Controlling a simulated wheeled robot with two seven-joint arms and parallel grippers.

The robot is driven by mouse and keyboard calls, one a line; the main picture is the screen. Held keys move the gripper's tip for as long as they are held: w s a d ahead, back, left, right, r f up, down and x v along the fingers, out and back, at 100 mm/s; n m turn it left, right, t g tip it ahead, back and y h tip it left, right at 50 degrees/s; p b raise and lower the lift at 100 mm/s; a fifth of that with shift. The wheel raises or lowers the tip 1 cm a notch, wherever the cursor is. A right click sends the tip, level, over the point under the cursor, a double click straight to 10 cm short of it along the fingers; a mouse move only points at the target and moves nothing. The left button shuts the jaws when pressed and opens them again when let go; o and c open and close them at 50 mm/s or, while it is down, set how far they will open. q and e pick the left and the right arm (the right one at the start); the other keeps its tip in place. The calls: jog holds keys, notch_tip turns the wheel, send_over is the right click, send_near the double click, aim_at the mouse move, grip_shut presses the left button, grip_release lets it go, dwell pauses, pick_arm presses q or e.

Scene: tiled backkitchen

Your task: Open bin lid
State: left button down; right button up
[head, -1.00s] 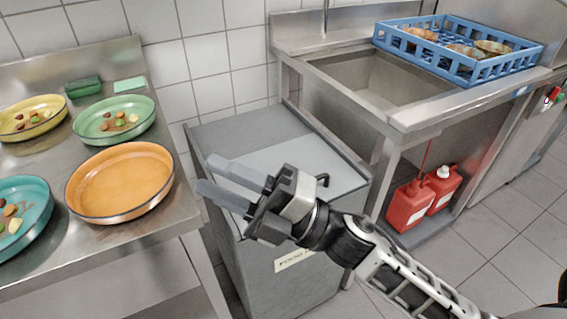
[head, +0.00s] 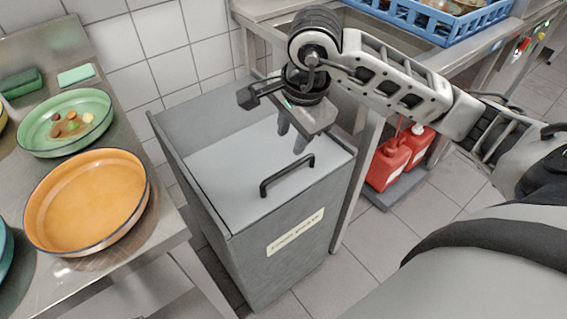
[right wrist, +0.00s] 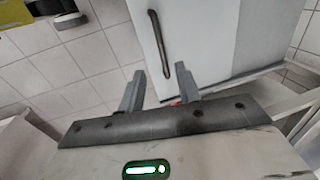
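The grey food waste bin (head: 265,262) stands between the steel table and the sink unit, with a label on its front. Its lighter grey lid (head: 235,165) is down. A black bar handle (head: 287,176) sits on the lid near the front edge. My right gripper (head: 291,140) points down above the lid, behind the handle and apart from it. In the right wrist view its fingers (right wrist: 158,92) are spread with nothing between them. The handle (right wrist: 158,42) shows there beyond the fingertips, on the pale lid (right wrist: 215,45). My left gripper is out of view.
The steel table (head: 165,215) at left carries an orange plate (head: 85,205), a green plate (head: 65,122) with scraps, and sponges. Behind my right arm stand the sink unit and a blue rack (head: 425,22). Red bottles (head: 388,165) stand beneath the sink.

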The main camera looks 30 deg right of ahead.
aim_at(283, 171)
jog(key=f, duration=0.3)
jog(key=w+f, duration=0.1)
jog(key=f, duration=0.3)
jog(key=w+f, duration=0.1)
jog(key=f, duration=0.3)
jog(key=shift+w+a+f, duration=0.1)
jog(key=shift+w+a, duration=0.05)
grip_shut()
